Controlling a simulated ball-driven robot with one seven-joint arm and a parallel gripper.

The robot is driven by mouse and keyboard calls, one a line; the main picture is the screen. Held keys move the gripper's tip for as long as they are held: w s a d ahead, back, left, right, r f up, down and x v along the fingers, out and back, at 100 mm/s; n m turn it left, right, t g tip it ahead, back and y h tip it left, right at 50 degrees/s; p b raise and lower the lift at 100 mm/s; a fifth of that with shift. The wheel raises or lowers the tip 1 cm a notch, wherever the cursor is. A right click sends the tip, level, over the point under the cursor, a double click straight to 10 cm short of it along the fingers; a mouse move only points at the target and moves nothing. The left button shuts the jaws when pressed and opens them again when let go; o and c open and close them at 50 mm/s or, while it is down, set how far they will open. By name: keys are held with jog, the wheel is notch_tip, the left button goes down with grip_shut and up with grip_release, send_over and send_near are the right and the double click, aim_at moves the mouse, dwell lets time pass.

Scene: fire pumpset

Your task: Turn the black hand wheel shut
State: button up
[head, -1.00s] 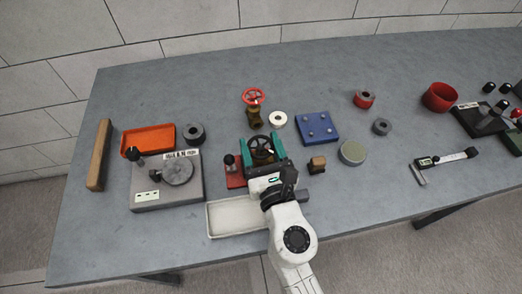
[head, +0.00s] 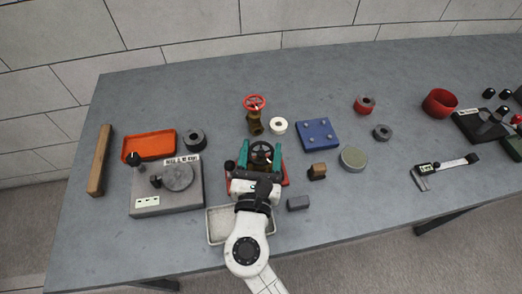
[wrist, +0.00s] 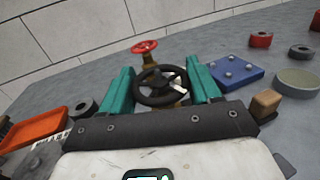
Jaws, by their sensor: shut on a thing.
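The black hand wheel (head: 262,150) sits on a brass-coloured valve body above a red base (head: 285,180). In the wrist view the wheel (wrist: 155,98) shows dark spokes and a small white tag on its right side. My gripper (head: 261,153) is around the wheel, with one teal finger on each side. In the wrist view my gripper (wrist: 162,82) is shut on the wheel's rim. The dark palm hides the wheel's near lower side and much of the base.
A red-wheeled brass valve (head: 254,122) stands behind, beside a white ring (head: 278,126). A blue plate (head: 319,136) and brown block (head: 317,171) lie right. A pale tray (head: 217,232) lies under my arm. A grey instrument (head: 150,203) stands left.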

jog(key=shift+f, duration=0.1)
jog(key=o, duration=1.1)
jog(key=shift+c, duration=0.2)
jog(key=shift+n+y, duration=0.3)
